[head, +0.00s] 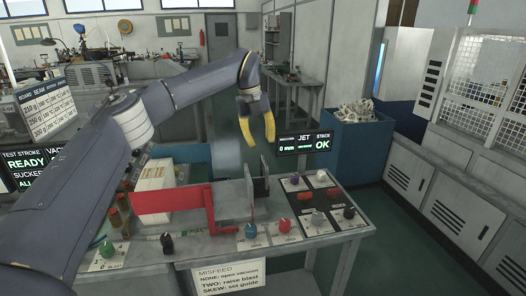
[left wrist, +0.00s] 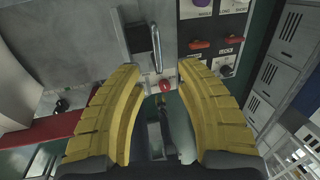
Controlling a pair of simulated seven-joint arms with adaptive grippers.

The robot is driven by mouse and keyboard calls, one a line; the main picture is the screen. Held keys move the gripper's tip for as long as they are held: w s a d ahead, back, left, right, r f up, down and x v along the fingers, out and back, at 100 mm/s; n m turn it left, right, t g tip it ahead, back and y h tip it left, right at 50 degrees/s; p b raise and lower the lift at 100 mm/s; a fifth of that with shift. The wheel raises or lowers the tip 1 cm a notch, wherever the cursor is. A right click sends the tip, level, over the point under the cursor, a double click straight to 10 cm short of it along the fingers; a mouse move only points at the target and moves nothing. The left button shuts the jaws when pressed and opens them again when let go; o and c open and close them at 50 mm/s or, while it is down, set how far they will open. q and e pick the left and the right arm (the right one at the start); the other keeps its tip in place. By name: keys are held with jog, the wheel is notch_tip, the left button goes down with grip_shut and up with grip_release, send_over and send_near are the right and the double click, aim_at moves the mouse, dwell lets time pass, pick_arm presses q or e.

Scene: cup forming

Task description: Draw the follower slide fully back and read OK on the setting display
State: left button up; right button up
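The setting display (head: 305,143) is a dark panel behind the machine bed, reading "0 mm", "JET" and "STACK OK" in the head view. Upright grey plates (head: 261,183) stand on the bed beside a red bracket (head: 172,200); I cannot tell which part is the follower slide. My left gripper (head: 257,128) has yellow fingers spread apart, empty, above and behind the plates. In the left wrist view, the open fingers (left wrist: 157,68) frame a red knob (left wrist: 165,86), with an upright metal bar (left wrist: 156,48) beyond it. My right gripper is not in view.
A control panel with coloured knobs (head: 317,217) lies right of the plates. More knobs line the front edge, including a blue one (head: 250,230). A blue bin (head: 357,152) stands behind right. A status screen (head: 24,165) at left reads "READY". Floor at right is clear.

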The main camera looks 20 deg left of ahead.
pick_arm(q)
jog(key=shift+s+a+r, duration=0.1)
jog(key=shift+a+r, duration=0.1)
jog(key=shift+r, duration=0.85)
jog(key=shift+s+a+r, duration=0.1)
jog(key=shift+a+r, duration=0.05)
jog(key=shift+r, duration=0.85)
jog(key=shift+d+f, duration=0.1)
